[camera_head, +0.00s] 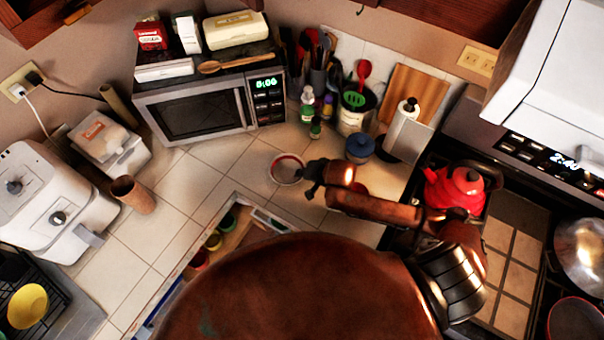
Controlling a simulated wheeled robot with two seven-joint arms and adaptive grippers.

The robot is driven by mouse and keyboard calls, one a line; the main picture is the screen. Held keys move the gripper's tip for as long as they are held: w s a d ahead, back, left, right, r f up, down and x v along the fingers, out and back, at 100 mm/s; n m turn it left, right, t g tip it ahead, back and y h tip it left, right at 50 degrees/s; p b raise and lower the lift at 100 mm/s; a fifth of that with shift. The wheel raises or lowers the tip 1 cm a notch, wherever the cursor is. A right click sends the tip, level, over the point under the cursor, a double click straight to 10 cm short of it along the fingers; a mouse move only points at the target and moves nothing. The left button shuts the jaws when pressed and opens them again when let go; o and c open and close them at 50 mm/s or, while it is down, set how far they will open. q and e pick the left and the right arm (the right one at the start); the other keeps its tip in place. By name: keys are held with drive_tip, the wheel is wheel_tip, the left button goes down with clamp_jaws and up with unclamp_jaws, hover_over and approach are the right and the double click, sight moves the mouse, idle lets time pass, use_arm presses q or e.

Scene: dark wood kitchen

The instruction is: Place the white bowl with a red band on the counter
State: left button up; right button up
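The white bowl with a red band (287,169) is at the middle of the tiled counter (186,182), in front of the microwave and left of my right gripper. My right gripper (311,180) is at the bowl's right rim, its arm coming in from the right. The fingers are small and dark, so I cannot tell whether they grip the rim or only stand beside it. I also cannot tell whether the bowl rests on the tiles or is just above them. My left gripper is not in view.
A microwave (212,103), bottles, a utensil holder (352,117) and a blue-lidded jar (360,147) stand behind. A red kettle (457,188) is on the stove at right. An open drawer (245,235) lies in front. Tiles left of the bowl are clear.

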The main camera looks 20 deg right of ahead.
drive_tip(key=o, duration=0.4)
drive_tip(key=shift+r, duration=0.1)
drive_tip(key=p+v, duration=0.1)
drive_tip(key=v, duration=1.1)
drive_tip(key=shift+c, duration=0.5)
idle(0.7)
